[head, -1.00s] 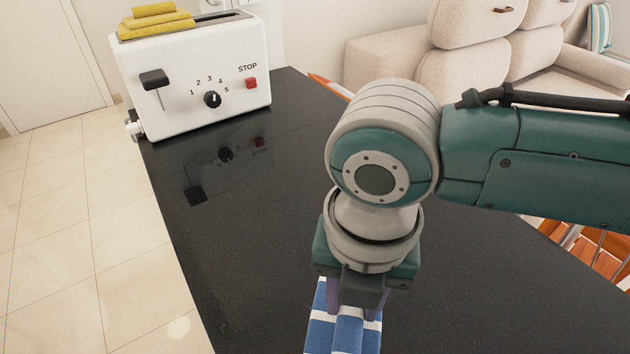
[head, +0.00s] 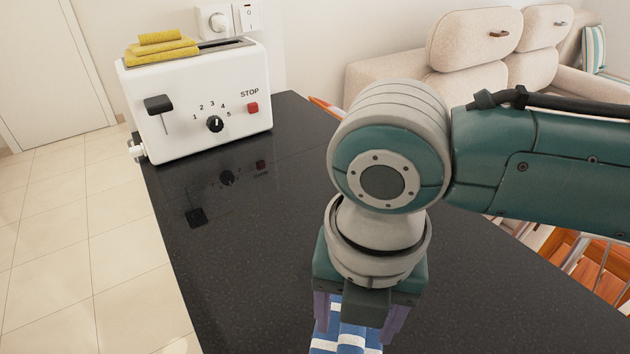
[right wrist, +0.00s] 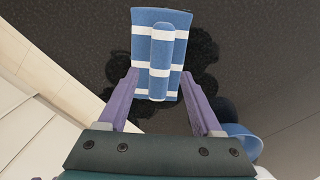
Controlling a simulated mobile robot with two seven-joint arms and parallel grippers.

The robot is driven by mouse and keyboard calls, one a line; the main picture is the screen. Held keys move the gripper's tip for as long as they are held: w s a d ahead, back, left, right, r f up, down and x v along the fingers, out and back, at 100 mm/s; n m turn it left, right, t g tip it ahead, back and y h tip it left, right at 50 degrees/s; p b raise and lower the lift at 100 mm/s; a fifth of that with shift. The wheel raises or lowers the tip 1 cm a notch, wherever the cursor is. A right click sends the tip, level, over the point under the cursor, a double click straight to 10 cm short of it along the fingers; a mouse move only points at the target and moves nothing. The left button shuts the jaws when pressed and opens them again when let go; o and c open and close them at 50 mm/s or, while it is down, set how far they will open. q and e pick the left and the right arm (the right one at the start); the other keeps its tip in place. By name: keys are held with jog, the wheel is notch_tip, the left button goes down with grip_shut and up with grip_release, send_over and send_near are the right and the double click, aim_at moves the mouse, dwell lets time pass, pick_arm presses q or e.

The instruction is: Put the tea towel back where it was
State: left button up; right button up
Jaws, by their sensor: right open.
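The tea towel, blue with white stripes, shows below my right gripper (head: 356,330) at the bottom edge of the head view (head: 340,346). Its near part is cut off there. In the right wrist view, the towel (right wrist: 144,45) lies folded on the black worktop, with a narrow raised fold along its middle. My right gripper (right wrist: 160,78) is open, its two purple fingers apart on either side of the towel's near end. I see clear gaps between fingers and towel. My left gripper is in neither view.
A white toaster (head: 190,112) with folded yellow cloths (head: 160,47) on top stands at the worktop's (head: 270,220) far left. A blue curved object (right wrist: 243,139), partly hidden, is right of the gripper. Beige sofa (head: 470,50) behind. Worktop between toaster and arm is clear.

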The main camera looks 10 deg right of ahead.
aim_at(353, 339)
notch_tip(353, 339, up, 10)
jog(key=p, duration=0.1)
jog(key=s+a+f+m+t+y, duration=0.2)
jog(key=s+a+m+y, duration=0.3)
jog(key=m, duration=0.8)
jog(key=s+d+m+h, duration=0.2)
jog(key=s+d+m, duration=0.1)
jog(key=d+m, duration=0.4)
jog(key=s+d+f+m+t+h, duration=0.1)
jog(key=s+d+m+h, duration=0.1)
jog(key=s+d+m, duration=0.2)
jog(key=d+m, duration=0.3)
jog(key=m, duration=0.2)
jog(key=shift+f+h, duration=0.25)
jog(key=shift+h, duration=0.15)
